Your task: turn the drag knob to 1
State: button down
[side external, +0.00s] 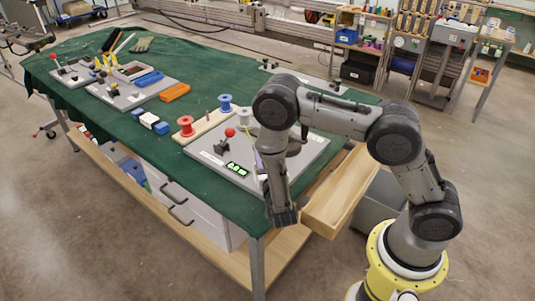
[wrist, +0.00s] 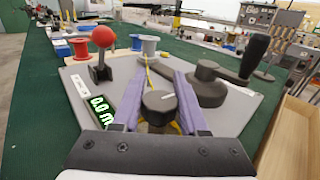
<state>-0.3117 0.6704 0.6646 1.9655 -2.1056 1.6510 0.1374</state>
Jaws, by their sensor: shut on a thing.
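The drag knob (wrist: 158,106) is a dark round knob on a grey panel (wrist: 230,108), with a short white mark toward its right side. My gripper (wrist: 159,76) has its two purple fingers on either side of the knob and is shut on it. A green-lit display (wrist: 102,114) sits left of the knob; it seems to start with 0.0, but the rest is unclear.
A red-ball lever (wrist: 103,40) stands at the panel's left, and a crank with a black handle (wrist: 254,56) at its right. Red (side external: 186,126), blue (side external: 225,104) and grey spools stand behind. An open wooden drawer (side external: 340,192) juts out at the table's right.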

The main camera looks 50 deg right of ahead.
jog(key=shift+w+a+n+t+y, duration=0.1)
jog(key=shift+a+n+t+y, duration=0.05)
jog(key=shift+n+t+y, duration=0.65)
jog(key=shift+c, duration=2.2)
grip_release()
jog(key=v, duration=1.4)
jog(key=shift+r, duration=0.2)
